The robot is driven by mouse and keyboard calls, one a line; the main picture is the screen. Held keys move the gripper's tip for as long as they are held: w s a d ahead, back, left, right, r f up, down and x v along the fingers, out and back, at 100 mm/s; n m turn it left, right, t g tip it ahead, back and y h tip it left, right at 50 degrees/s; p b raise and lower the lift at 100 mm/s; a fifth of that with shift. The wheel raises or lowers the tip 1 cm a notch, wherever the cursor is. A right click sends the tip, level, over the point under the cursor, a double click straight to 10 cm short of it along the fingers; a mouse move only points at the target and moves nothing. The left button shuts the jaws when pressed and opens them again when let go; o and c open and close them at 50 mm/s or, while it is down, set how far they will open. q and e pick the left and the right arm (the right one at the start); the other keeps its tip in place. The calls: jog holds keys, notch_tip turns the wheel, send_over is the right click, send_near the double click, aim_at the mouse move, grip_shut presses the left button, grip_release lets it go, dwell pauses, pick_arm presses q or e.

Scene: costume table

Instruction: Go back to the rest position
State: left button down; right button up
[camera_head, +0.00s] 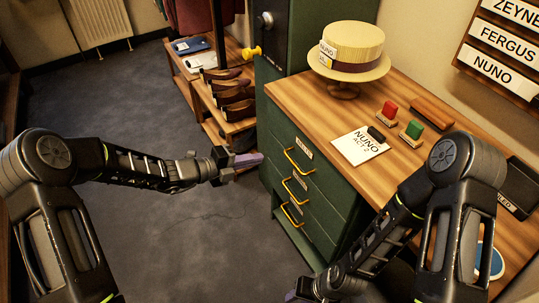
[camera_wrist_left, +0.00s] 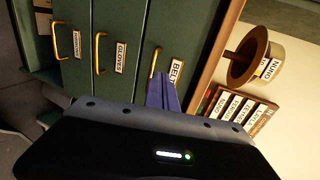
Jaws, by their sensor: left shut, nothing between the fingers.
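My left gripper (camera_head: 248,160) is shut and empty. It hangs over the floor just left of the green drawer cabinet (camera_head: 338,195), apart from its drawer handles in the head view. In the left wrist view its purple fingers (camera_wrist_left: 163,94) are together, in front of the drawer labelled for belts (camera_wrist_left: 176,45). That drawer and the gloves drawer (camera_wrist_left: 122,35) look closed. My right gripper (camera_head: 296,295) shows only partly at the bottom edge of the head view; its fingers are mostly cut off.
The wooden top (camera_head: 290,92) carries a straw hat (camera_head: 352,42) on a stand, a NUNO ACT 2 card (camera_head: 358,149), a red stamp (camera_head: 388,111) and a green stamp (camera_head: 411,131). A shoe rack (camera_head: 212,110) stands behind my left gripper. The floor (camera_head: 130,100) at left is clear.

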pick_arm(q)
jog(key=shift+s+a+r, duration=0.2)
jog(key=shift+s+a, duration=0.2)
jog(key=shift+a, duration=0.2)
jog(key=s+a+f+m+g+y, duration=0.2)
jog(key=s+f+m+g+y, duration=0.15)
jog(key=s+f+m, duration=0.7)
jog(key=s+a+f+m+g+y, duration=0.3)
jog(key=s+f+m, duration=0.4)
jog(key=m, duration=0.6)
jog(key=s+d+f+m+y+p, duration=0.1)
jog(key=s+d+m, duration=0.1)
jog(key=s+m, duration=0.4)
jog(key=s+d+f+m+p, duration=0.1)
jog(key=s+d+m, duration=0.2)
jog(key=s+m, duration=0.4)
jog(key=m, duration=0.4)
jog(key=shift+s+d+f+y, duration=0.2)
jog(key=shift+s+f+y, duration=0.05)
jog(key=shift+f+y, duration=0.15)
jog(key=shift+g, duration=0.25)
